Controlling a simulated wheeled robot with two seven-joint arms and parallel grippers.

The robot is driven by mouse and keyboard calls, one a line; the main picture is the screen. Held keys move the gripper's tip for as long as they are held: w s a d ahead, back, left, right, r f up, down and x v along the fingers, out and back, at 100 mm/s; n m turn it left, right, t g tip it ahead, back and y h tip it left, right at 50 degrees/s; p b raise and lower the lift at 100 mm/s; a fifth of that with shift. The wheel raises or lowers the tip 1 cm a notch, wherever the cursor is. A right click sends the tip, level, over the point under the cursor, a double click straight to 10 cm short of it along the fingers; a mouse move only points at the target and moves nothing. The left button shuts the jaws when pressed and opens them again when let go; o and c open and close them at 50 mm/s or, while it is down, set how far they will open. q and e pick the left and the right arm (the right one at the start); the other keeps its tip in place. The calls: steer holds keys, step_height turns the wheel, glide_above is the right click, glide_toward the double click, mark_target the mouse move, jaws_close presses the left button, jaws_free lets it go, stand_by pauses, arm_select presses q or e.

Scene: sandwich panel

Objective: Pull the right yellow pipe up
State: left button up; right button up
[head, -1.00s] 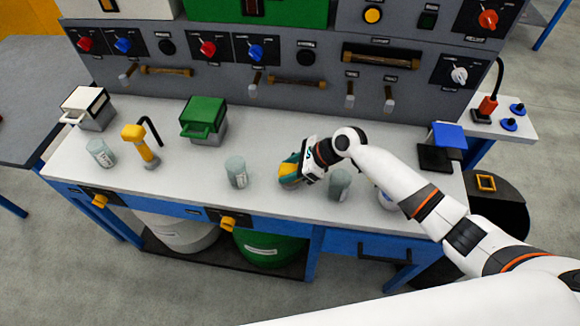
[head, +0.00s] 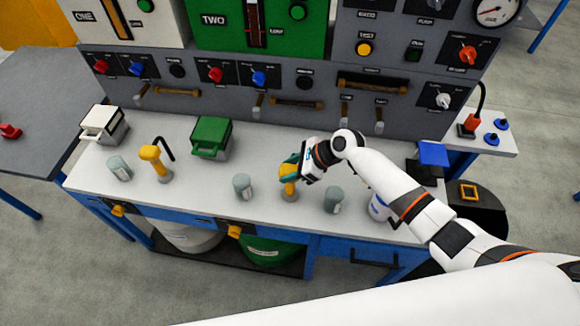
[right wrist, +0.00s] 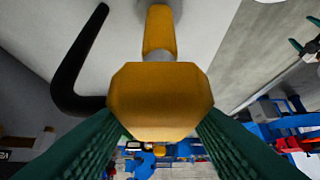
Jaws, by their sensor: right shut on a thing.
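The right yellow pipe (head: 290,189) stands upright on the white worktop, with a grey collar at its foot. My right gripper (head: 288,170) is shut on its top, coming in from the right. In the right wrist view the yellow pipe head (right wrist: 160,100) sits between my two green fingers, with its stem (right wrist: 158,30) beyond and a black bent tube (right wrist: 72,75) to the left. The left yellow pipe (head: 152,162), with its own black bent tube, stands farther left, untouched. My left gripper is not in view.
Grey cylinders stand left (head: 242,186) and right (head: 334,199) of the held pipe. A green box (head: 211,134) and a white box (head: 103,124) stand toward the back left. The control panel (head: 215,100) with knobs and handles rises behind the worktop.

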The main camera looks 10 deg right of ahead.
steer(key=shift+w+r, duration=0.2)
steer(key=shift+r, duration=0.1)
steer(key=o, duration=1.3)
steer(key=shift+o, duration=0.4)
steer(key=shift+s, duration=0.2)
steer(key=b+v, duration=0.1)
steer(key=v, duration=1.1)
